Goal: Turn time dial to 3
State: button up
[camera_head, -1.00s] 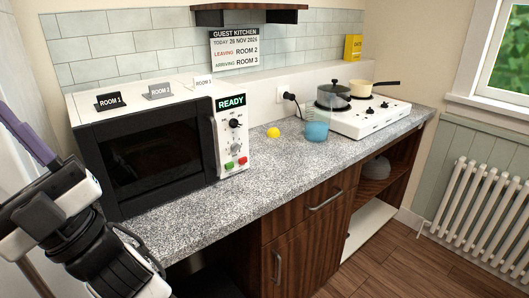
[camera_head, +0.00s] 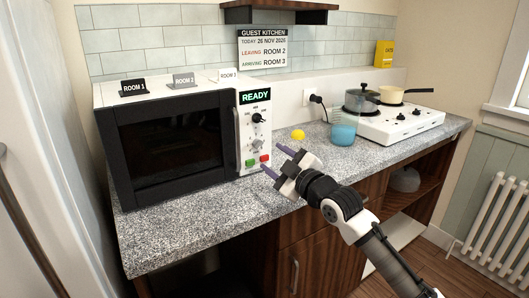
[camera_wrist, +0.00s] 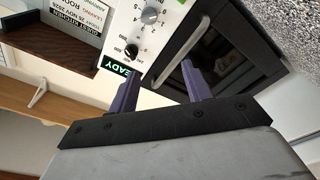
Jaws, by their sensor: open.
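The microwave (camera_head: 170,140) stands at the left of the counter with its door shut and "READY" on its display (camera_head: 255,97). Its white panel has an upper black dial (camera_head: 258,117) and a lower grey dial (camera_head: 257,143). Both show in the wrist view, the black dial (camera_wrist: 131,51) near the display and the grey dial (camera_wrist: 150,15) among small numbers. I cannot read either setting surely. My gripper (camera_head: 272,159) is open and empty, right of the panel's lower part in the head view. Its two purple fingers (camera_wrist: 160,84) are apart and touch no dial.
Green (camera_head: 251,163) and red (camera_head: 264,158) buttons sit below the dials. A yellow ball-like thing (camera_head: 298,134), a blue cup (camera_head: 343,134) and a hob (camera_head: 400,125) with pots are to the right. Room signs (camera_head: 184,80) stand on the microwave.

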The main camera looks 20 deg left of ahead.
aim_at(261, 146)
jog(key=w+d+f+h, duration=0.1)
jog(key=w+d+f, duration=0.1)
jog(key=d, duration=0.1)
jog(key=shift+m, duration=0.4)
jog(key=p+x, duration=0.4)
jog(key=x, duration=0.9)
jog(key=shift+w+f, duration=0.1)
jog(key=shift+w, duration=0.15)
jog(key=c, duration=1)
